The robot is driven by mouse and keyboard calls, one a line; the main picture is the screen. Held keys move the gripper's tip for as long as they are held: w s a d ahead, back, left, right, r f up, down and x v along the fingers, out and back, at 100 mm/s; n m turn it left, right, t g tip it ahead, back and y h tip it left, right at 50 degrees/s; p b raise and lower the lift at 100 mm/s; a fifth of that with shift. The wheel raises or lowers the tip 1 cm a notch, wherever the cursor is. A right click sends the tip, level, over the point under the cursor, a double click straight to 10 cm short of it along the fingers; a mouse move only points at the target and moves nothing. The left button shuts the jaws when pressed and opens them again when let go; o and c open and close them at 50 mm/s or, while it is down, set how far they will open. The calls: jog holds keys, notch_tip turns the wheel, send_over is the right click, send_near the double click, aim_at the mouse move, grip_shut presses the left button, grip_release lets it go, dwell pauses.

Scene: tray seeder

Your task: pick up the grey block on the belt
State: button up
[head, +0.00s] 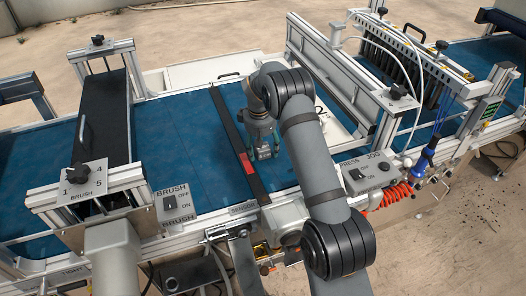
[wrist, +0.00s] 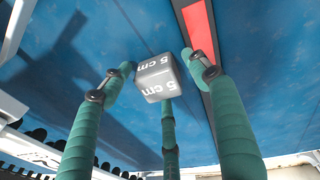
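The grey block (wrist: 155,80), a small cube marked "5 cm", is on the blue belt, close to the black bar with a red patch. In the head view the block (head: 263,153) shows just under my gripper (head: 265,146). My gripper has three green fingers. In the wrist view the gripper (wrist: 157,68) is open, its fingertips around the block. The left fingertip is very close to the block and the right one seems slightly apart. The third finger is beside the block's lower edge; I cannot tell whether any finger touches it.
The black bar (head: 240,148) crosses the belt (head: 180,143) just left of my gripper. The press frame (head: 335,75) stands to the right and the brush unit (head: 107,112) to the left. The belt between the brush unit and the bar is clear.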

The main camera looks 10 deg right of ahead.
jog(key=c, duration=1.4)
grip_shut()
